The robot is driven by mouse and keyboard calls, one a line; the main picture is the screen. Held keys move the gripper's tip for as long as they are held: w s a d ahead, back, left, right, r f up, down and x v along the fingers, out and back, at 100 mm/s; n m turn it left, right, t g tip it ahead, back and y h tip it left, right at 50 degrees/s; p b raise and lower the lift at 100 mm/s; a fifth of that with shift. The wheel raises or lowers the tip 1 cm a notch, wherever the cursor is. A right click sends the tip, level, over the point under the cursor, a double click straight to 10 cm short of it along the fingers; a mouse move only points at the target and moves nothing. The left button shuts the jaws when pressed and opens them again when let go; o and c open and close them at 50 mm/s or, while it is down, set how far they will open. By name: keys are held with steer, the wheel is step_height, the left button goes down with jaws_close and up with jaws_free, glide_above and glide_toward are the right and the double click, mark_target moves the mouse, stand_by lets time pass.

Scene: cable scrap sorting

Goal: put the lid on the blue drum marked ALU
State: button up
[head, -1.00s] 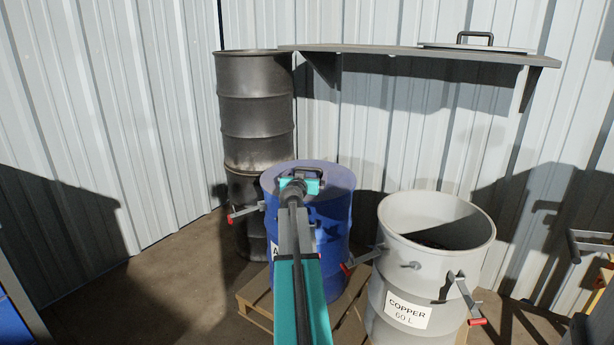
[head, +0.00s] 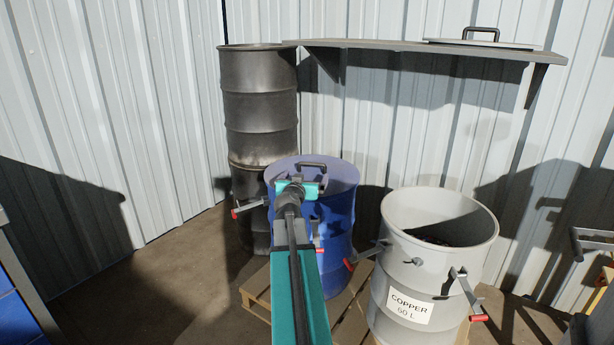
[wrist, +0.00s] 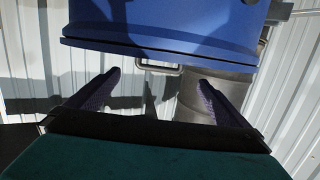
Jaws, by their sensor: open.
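The blue drum (head: 338,235) stands upright on a pallet in the middle of the head view; its marking is hidden behind my arm. A blue lid (head: 340,175) with a dark handle (head: 313,165) lies on top of it and looks level. In the wrist view the drum (wrist: 180,18) appears upside down, with a dark seam line along the lid's edge and the handle (wrist: 158,68) beyond it. My gripper (head: 302,182) is open and empty on the near side of the handle. Its two fingers (wrist: 158,82) are apart from the handle in the wrist view.
A grey drum marked COPPER (head: 425,270), open-topped, stands at the right with red-tipped clamps around it. A tall dark drum stack (head: 258,100) stands behind left. A wall shelf (head: 400,47) bears a grey lid (head: 485,43). A red-tipped clamp (head: 248,207) sticks out left of the blue drum.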

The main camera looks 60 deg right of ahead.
steer(key=shift+v, duration=2.15)
steer(key=shift+s, duration=0.1)
